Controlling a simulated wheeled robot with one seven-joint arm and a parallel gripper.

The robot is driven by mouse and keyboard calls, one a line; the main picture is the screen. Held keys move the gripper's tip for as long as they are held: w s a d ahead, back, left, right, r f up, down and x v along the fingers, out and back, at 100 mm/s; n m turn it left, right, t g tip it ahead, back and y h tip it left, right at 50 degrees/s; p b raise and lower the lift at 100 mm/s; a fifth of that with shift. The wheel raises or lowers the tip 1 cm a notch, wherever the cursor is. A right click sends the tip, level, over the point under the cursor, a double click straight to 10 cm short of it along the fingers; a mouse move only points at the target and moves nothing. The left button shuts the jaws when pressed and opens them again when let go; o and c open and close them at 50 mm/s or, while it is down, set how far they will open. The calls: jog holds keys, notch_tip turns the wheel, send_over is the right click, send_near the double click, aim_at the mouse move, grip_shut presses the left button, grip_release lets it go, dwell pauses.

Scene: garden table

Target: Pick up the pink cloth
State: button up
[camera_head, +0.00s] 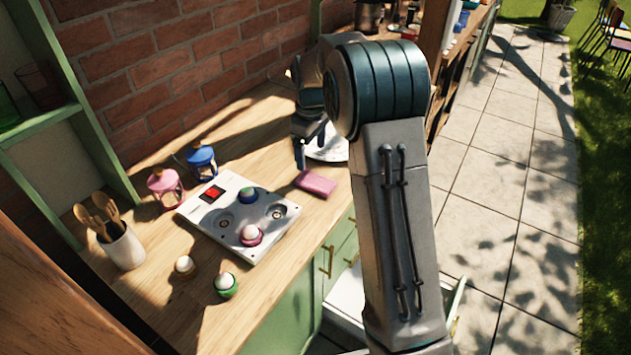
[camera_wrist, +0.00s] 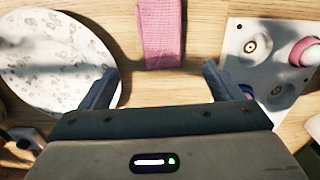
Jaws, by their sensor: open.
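The pink cloth (camera_head: 316,183) lies folded flat on the wooden counter, between the white device and the white plate. In the wrist view the cloth (camera_wrist: 161,32) is at the top middle, ahead of the fingertips and between their lines. My gripper (camera_head: 312,150) is above the counter, behind the cloth and beside the plate. In the wrist view my gripper (camera_wrist: 160,82) shows its two fingers wide apart with nothing between them. The cloth's far end is cut off by the top edge of the wrist view.
A patterned white plate (camera_wrist: 52,62) lies left of the cloth in the wrist view. A white device (camera_head: 272,238) with round pieces stands in front. Pink (camera_head: 165,187) and blue (camera_head: 202,160) lanterns and a utensil pot (camera_head: 124,248) stand left. The brick wall (camera_head: 160,60) bounds the back.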

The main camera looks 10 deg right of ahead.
aim_at(315, 178)
notch_tip(315, 178, down, 4)
jog(key=shift+r, duration=0.15)
jog(key=shift+s+d+f+p, duration=0.1)
jog(key=shift+f+p, duration=0.05)
jog(key=shift+f, duration=0.75)
jog(key=shift+s+d+f+p, duration=0.15)
jog(key=shift+f+p, duration=0.05)
jog(key=shift+f, duration=0.7)
jog(key=shift+s+d+f+p, duration=0.1)
jog(key=shift+f+p, duration=0.05)
jog(key=shift+f, duration=0.75)
jog(key=c, duration=0.9)
